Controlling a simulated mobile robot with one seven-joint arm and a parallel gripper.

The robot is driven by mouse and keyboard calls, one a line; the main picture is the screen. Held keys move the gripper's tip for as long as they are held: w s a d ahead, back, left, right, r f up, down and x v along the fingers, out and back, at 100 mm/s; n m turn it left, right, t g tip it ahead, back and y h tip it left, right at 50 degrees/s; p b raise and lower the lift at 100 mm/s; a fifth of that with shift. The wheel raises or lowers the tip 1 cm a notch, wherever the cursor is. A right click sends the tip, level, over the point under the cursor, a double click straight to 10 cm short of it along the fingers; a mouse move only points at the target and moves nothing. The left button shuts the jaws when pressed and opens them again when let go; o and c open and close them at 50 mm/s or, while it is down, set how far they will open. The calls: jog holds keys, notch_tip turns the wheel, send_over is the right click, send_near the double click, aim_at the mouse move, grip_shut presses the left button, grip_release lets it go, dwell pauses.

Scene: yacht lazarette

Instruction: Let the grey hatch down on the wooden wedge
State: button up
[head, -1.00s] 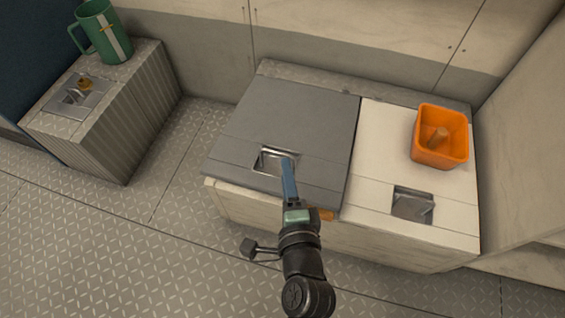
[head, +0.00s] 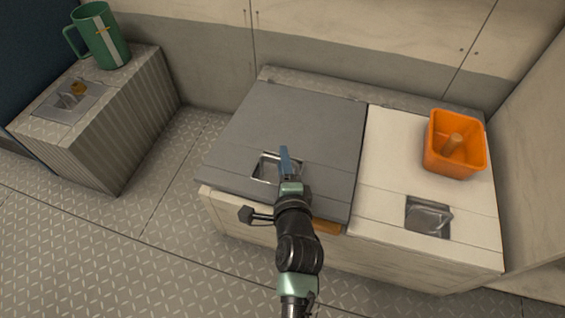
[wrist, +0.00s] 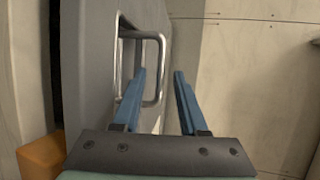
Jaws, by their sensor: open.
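The grey hatch (head: 310,118) lies nearly flat over the left half of the locker, its front edge slightly raised with a dark gap beneath. The wooden wedge (head: 327,226), orange-brown, sits at the front under the hatch edge; most of it is hidden. An orange piece at lower left in the wrist view (wrist: 40,156) looks like it. My gripper (head: 285,158) is open at the hatch's metal handle (head: 264,167). In the wrist view the fingers (wrist: 158,95) stand either side of the handle's outer bar (wrist: 160,70). Contact cannot be told.
A cream lid (head: 390,190) with a recessed latch (head: 428,216) is at right, bearing an orange bin (head: 455,160). A green mug (head: 101,38) stands on a ribbed box (head: 125,75) at left. Walls close in behind and right. The floor (head: 150,240) at front left is clear.

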jog(key=shift+w+f, duration=0.2)
jog(key=shift+w, duration=0.45)
grip_shut()
dwell(1.0)
